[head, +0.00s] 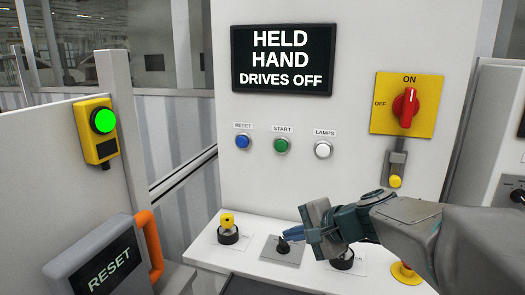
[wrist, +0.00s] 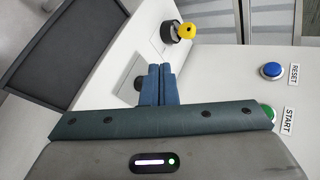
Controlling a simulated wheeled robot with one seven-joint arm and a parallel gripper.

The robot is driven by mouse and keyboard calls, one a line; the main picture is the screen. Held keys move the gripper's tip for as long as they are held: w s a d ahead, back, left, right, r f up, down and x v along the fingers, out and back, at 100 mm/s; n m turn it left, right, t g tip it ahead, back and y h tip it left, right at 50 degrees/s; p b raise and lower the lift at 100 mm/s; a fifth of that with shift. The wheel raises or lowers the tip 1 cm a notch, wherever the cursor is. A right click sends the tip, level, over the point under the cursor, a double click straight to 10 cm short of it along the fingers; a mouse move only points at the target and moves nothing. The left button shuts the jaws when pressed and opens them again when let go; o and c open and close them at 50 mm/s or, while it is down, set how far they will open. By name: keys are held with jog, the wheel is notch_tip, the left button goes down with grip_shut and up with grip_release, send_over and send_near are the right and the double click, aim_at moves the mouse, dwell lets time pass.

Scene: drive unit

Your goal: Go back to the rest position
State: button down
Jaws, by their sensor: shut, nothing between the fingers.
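My gripper (head: 289,241) is shut and empty, its blue fingers pressed together. It is over the sloped white console, close to a small black switch on a grey plate (head: 278,255) in the head view. I cannot tell whether the fingertips touch that switch. In the wrist view the closed fingers (wrist: 160,72) partly hide a dark round knob (wrist: 138,84). The arm reaches in from the right in the head view. The black display (head: 283,60) reads HELD, HAND, DRIVES OFF.
The upright panel has a blue RESET button (head: 243,142), a green START button (head: 281,146), a white LAMPS button (head: 323,150) and a red rotary switch (head: 405,107). A yellow key switch (head: 228,227) is left of my gripper. A green-lit yellow box (head: 98,133) stands left.

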jog(key=s+d+f+n+g+h, duration=0.2)
jog(key=s+d+f+n+h, duration=0.2)
jog(key=s, duration=0.5)
jog(key=s+d+f+n+g+h, duration=0.2)
jog(key=s+d+f+n+h, duration=0.1)
jog(key=s, duration=0.5)
notch_tip(320, 180, down, 3)
jog(key=n+h, duration=0.1)
jog(key=n, duration=0.2)
jog(key=shift+s+d+r, duration=0.15)
jog(key=shift+s+d, duration=0.2)
jog(key=shift+a, duration=0.1)
